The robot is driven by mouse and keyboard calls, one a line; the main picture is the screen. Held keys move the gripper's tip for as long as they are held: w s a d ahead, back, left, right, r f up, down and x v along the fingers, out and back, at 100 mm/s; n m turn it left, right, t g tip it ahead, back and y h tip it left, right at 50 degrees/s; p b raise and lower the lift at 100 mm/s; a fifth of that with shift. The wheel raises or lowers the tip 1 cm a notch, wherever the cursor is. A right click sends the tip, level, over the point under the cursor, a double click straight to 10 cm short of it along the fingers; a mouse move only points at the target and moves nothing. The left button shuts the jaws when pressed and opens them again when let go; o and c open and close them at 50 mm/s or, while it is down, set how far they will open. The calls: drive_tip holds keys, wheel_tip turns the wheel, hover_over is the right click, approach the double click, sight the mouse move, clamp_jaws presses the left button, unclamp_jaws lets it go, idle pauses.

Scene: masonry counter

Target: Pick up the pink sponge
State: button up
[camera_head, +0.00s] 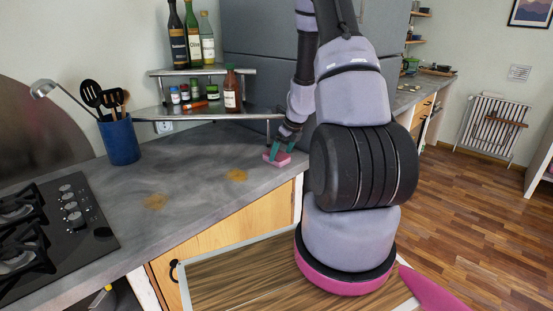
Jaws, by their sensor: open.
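The pink sponge (270,160) lies on the grey counter (205,185), close to its right end by the tall grey cabinet. My gripper (282,152) is right over the sponge, pointing down, with its teal fingers low at the sponge. The gripper is open. The fingers cover part of the sponge's far side. The frame is too small to tell whether the fingers touch it.
A two-level metal shelf (153,113) with bottles and jars stands behind, left of my gripper. A blue utensil holder (120,142) and a black stove (75,215) are further left. Yellowish stains (236,175) mark the counter, which is otherwise clear near the sponge.

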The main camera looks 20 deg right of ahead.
sight(281, 156)
drive_tip(key=shift+x, duration=0.9)
drive_tip(key=shift+r, duration=0.1)
drive_tip(key=c, duration=1.3)
drive_tip(key=shift+r, duration=5)
